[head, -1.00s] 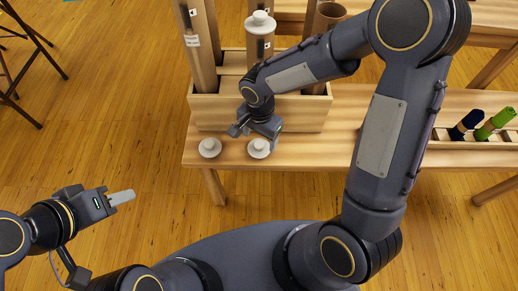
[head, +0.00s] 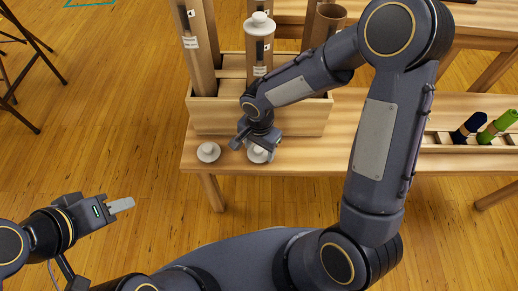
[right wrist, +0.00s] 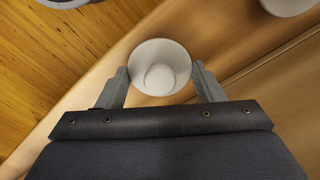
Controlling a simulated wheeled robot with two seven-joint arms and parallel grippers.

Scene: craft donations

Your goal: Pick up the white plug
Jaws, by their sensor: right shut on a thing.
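A white plug (head: 257,156) with a round flange and a knob stands near the bench's front edge. It also shows in the right wrist view (right wrist: 160,67) between the two fingers. My right gripper (head: 262,146) points down over it and is shut on it, hiding part of it in the head view. A second white plug (head: 208,152) sits to the left on the bench. A third white plug (head: 259,24) caps the middle cardboard tube. My left gripper (head: 121,205) is over the floor, away from the bench; its fingers overlap, so its opening is unclear.
A wooden box (head: 220,115) holding tall cardboard tubes (head: 199,52) stands right behind the plugs on the bench (head: 345,150). A wooden rack (head: 440,138) with blue and green rolls lies at the right. Bare floor is in front.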

